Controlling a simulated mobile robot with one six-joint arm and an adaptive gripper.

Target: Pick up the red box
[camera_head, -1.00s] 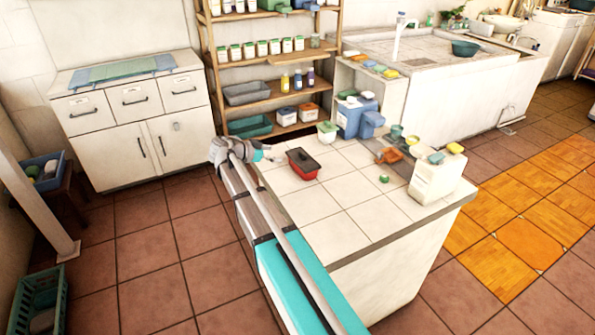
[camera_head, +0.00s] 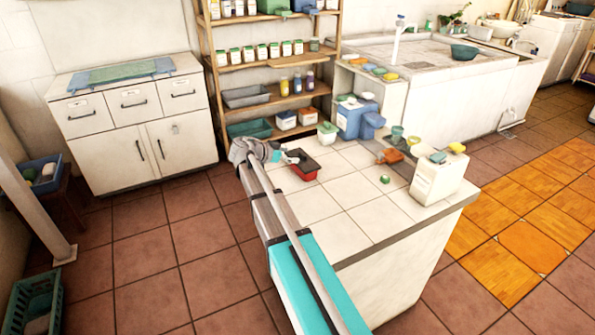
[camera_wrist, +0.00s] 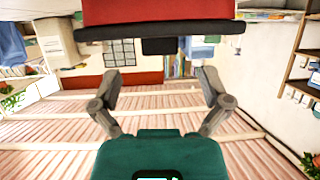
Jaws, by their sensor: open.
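The red box (camera_head: 306,173), with a dark top, sits on the white tiled counter (camera_head: 345,190) near its far left edge. The box lies beyond the fingertips in that view. Whether a finger touches it, I cannot tell.
A white container (camera_head: 437,180) stands at the counter's right end, beside an orange item (camera_head: 390,156). A small green item (camera_head: 385,179) lies mid-counter. A blue bin (camera_head: 352,120) and a green-lidded tub (camera_head: 327,133) stand behind. The counter's front is clear.

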